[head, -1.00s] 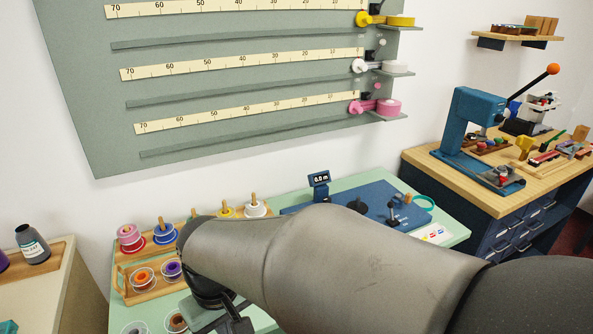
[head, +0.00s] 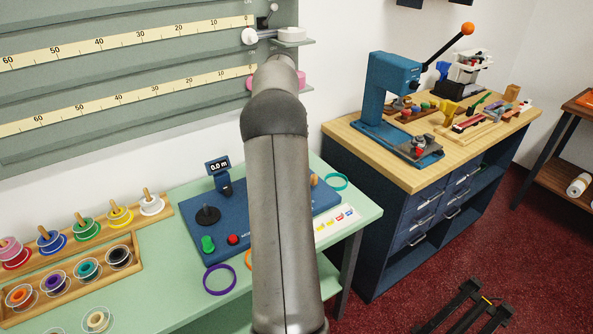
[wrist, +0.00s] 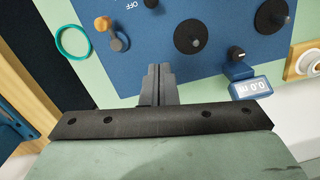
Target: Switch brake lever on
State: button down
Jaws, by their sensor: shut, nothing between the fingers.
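The blue winding machine (head: 199,257) lies on the green counter; my arm covers part of it in the head view. In the wrist view its blue top (wrist: 155,45) carries the word OFF, with a small dark part (wrist: 150,3) beside it, cut by the top edge. I cannot tell for sure whether this part is the brake lever or how it is set. A grey post (wrist: 118,43) with a tan knob (wrist: 103,23) stands to its left. My gripper (wrist: 158,70) is shut and empty, pointing at the blue top. My arm hides it in the head view.
Black discs (wrist: 190,37) and a display reading 0.0 m (wrist: 250,88) stand right of my fingers. A teal ring (wrist: 72,41) lies at left. A spool rack (head: 100,220), purple ring (head: 220,279) and wall board (head: 110,65) surround the machine.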

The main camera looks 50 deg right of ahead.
jog(key=shift+s+d, duration=0.15)
jog(key=shift+d, duration=0.3)
jog(key=shift+f, duration=0.1)
jog(key=f, duration=1)
jog(key=shift+s+a+p, duration=0.15)
jog(key=shift+a+p, duration=0.15)
jog(key=shift+a, duration=0.05)
jog(key=s+a, duration=0.1)
jog(key=s, duration=0.1)
jog(key=shift+s+a+f, duration=0.15)
jog(key=shift+s+a, duration=0.2)
jog(key=shift+a, duration=0.05)
jog(key=shift+s+a+f+p, duration=0.15)
jog(key=shift+s+p, duration=0.15)
jog(key=shift+s+f+b, duration=0.1)
jog(key=shift+s+b, duration=0.05)
jog(key=shift+b, duration=0.2)
